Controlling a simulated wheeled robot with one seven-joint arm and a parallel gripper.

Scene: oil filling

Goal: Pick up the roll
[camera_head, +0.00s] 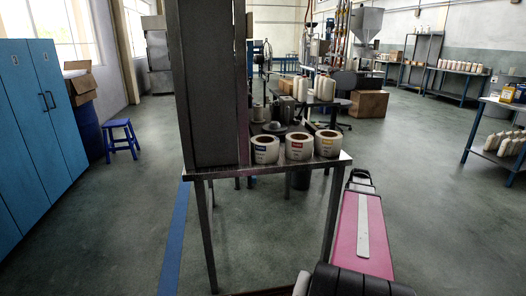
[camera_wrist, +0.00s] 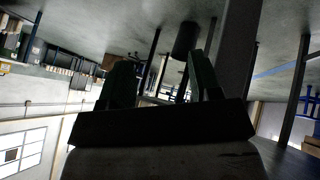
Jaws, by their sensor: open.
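Three white label rolls with brown cores stand in a row on a metal table (camera_head: 230,172) in the head view. The left roll (camera_head: 265,150) has a yellow mark, the middle roll (camera_head: 298,147) a red one, the right roll (camera_head: 327,144) a blue one. My gripper (camera_wrist: 161,82) shows in the wrist view with its two dark fingers apart and nothing between them. In the head view my arm is low at the right of the table, below the tabletop and apart from the rolls. No roll can be made out in the wrist view.
A tall dark metal cabinet (camera_head: 206,85) stands on the table's left part, beside the rolls. Blue lockers (camera_head: 35,130) and a blue stool (camera_head: 121,138) are at left. A shelf table with bottles (camera_head: 497,125) is at right. The floor between is clear.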

